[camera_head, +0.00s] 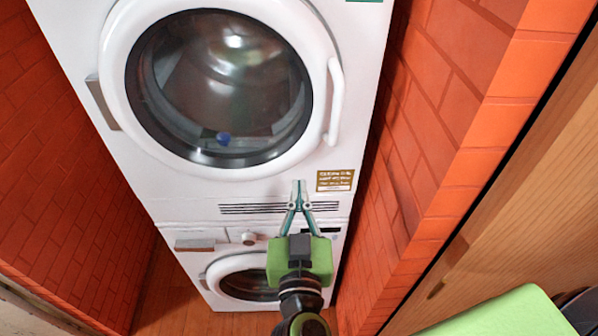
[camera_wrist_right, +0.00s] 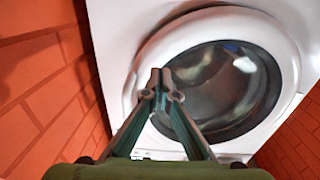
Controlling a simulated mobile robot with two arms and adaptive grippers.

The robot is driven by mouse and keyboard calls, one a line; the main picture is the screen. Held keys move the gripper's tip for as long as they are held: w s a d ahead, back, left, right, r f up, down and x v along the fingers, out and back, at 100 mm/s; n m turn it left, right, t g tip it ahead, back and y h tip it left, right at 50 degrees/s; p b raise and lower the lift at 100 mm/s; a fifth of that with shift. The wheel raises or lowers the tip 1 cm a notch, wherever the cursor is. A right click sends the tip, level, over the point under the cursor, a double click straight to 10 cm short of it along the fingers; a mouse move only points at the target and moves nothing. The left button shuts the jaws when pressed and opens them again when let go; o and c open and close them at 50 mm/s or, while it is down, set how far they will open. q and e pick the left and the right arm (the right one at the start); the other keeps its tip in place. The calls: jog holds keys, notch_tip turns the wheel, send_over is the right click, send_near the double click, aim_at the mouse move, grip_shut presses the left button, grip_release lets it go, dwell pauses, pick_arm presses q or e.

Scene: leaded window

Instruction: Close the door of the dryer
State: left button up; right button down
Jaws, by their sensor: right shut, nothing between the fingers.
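The dryer (camera_head: 170,185) is a white front-loader stacked on top of a second white machine. Its round door (camera_head: 118,60) has a white ring, dark glass and a white handle (camera_head: 335,100) on the right side. The door looks flush with the front; I cannot tell whether it is latched. My right gripper (camera_head: 299,187) is shut and empty in front of the dryer, below the door and above the vent slots. In the right wrist view the gripper (camera_wrist_right: 160,78) shows in front of the door (camera_wrist_right: 285,55). My left gripper is not in view.
The lower machine (camera_head: 215,268) has its own round door and a knob. Orange brick walls (camera_head: 60,150) stand close on the left and right (camera_head: 440,110). A wooden panel (camera_head: 530,160) is at the far right. A strip of wooden floor (camera_head: 165,300) shows below.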

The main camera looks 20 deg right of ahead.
aim_at(301, 153)
jog(key=b+x, duration=0.2)
jog(key=x, duration=0.3)
jog(key=shift+w+d+f, duration=0.1)
jog(key=shift+w+d, duration=0.05)
jog(key=shift+w, duration=0.1)
jog(key=shift+w+d, duration=0.1)
jog(key=shift+w, duration=0.35)
jog(key=shift+w+d+r+p, duration=0.2)
jog(key=shift+w+r+p, duration=0.25)
jog(key=shift+p, duration=0.6)
jog(key=shift+w+d+f+p, duration=0.1)
jog(key=shift+w+d+p, duration=0.25)
jog(key=shift+p, duration=0.3)
jog(key=shift+a, duration=0.1)
